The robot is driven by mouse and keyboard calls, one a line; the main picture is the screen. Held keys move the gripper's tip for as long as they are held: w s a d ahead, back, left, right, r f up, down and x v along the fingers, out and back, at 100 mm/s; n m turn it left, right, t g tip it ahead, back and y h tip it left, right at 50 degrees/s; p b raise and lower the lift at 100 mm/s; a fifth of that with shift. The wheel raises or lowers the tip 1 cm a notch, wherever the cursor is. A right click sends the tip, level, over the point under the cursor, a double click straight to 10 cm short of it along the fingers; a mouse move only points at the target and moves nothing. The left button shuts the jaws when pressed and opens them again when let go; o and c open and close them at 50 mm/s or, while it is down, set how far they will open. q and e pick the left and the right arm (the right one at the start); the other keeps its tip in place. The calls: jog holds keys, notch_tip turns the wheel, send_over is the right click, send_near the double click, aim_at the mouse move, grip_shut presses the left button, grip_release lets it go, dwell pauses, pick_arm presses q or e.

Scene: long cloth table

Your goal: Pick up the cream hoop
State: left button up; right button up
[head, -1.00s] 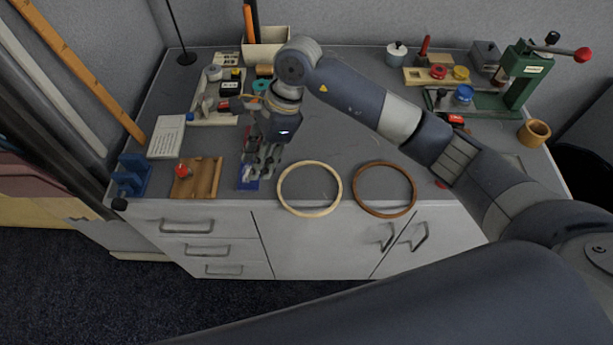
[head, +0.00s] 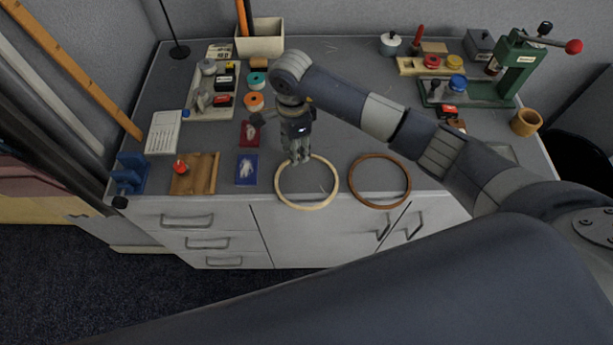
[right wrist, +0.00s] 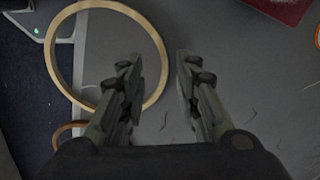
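The cream hoop (head: 306,207) lies flat near the table's front edge, its front rim close to the edge. It also shows in the upper left of the right wrist view (right wrist: 50,55). My right gripper (head: 300,160) points down over the hoop's far rim. In the right wrist view my right gripper (right wrist: 157,58) is open and empty. My left gripper is not in view.
A brown hoop (head: 380,206) lies just right of the cream one. A blue card (head: 247,169), a red card (head: 250,133) and a wooden board (head: 205,175) lie to the left. A green press (head: 515,70) stands at back right. The table's middle is mostly clear.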

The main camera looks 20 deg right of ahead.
jog(key=shift+f, duration=1.25)
jog(key=shift+f, duration=0.1)
grip_shut()
